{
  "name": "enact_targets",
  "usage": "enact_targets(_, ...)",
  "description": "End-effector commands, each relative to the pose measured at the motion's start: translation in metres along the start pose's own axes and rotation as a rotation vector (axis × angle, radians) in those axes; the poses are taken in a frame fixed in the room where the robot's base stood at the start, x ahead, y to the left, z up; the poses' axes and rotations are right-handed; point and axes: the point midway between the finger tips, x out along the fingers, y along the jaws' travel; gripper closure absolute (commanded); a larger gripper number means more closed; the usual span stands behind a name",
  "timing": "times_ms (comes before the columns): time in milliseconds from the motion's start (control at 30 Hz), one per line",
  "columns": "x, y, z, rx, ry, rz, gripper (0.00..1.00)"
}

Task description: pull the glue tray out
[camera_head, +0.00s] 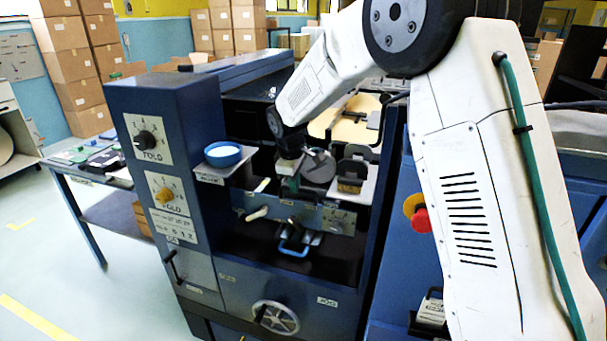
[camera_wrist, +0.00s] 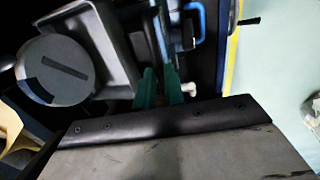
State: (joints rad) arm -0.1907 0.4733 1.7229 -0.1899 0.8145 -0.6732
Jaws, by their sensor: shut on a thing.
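The glue tray appears to be the dark tray with a bright blue handle (camera_head: 293,249) low in the blue machine's opening; the blue handle also shows at the top of the wrist view (camera_wrist: 196,14). My gripper (camera_head: 289,187) has green fingers and points down into the opening, above the handle and apart from it. In the wrist view my gripper (camera_wrist: 161,88) has its fingers close together around a grey metal part, mostly hidden between them. A white knob (camera_wrist: 188,89) sits just right of the fingers; it also shows in the head view (camera_head: 257,214).
A round grey part (camera_wrist: 54,70) and a grey housing (camera_wrist: 105,45) stand left of my fingers. A blue dish (camera_head: 222,154) sits on a side shelf. A handwheel (camera_head: 275,317) and a red stop button (camera_head: 421,220) are on the machine's front. The left floor is clear.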

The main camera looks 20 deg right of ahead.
Motion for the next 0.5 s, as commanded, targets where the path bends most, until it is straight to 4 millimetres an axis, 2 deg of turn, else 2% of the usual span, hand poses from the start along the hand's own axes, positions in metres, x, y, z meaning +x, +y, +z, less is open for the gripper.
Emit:
enact_targets(33, -0.005, -0.018, -0.002, -0.006, 0.002, 0.000, 1.00)
enact_targets(200, -0.014, -0.065, -0.001, -0.005, 0.003, 0.000, 1.00)
enact_targets(400, -0.022, -0.108, -0.001, -0.003, 0.002, 0.000, 1.00)
enact_targets(500, -0.025, -0.122, -0.001, -0.002, 0.003, 0.000, 1.00)
